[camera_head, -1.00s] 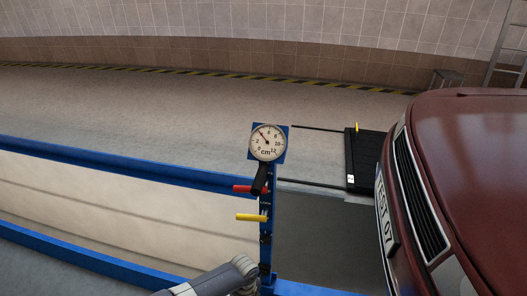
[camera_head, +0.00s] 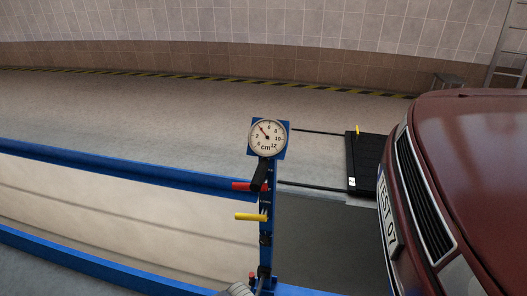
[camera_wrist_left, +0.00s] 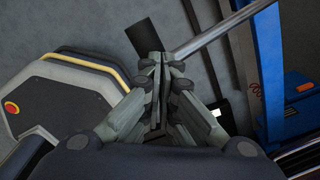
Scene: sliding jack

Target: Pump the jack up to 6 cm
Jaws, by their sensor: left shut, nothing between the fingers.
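The round dial gauge (camera_head: 267,137), marked in cm, sits on the blue post (camera_head: 268,228); its needle points upper left, near the 4 mark. In the left wrist view, a grey metal bar (camera_wrist_left: 215,30) runs from the blue post toward a dark block (camera_wrist_left: 145,38). My left gripper (camera_wrist_left: 160,62) is shut and empty, its tips close to the bar; contact cannot be told. Only a grey part of my left arm shows at the head view's bottom edge. My right gripper is not in view.
A dark red car (camera_head: 470,150) stands at the right, with a black platform (camera_head: 366,165) beside it. Blue rails (camera_head: 120,165) border the pale pit at left. The floor behind is open. In the left wrist view a rounded grey base (camera_wrist_left: 60,95) is at left.

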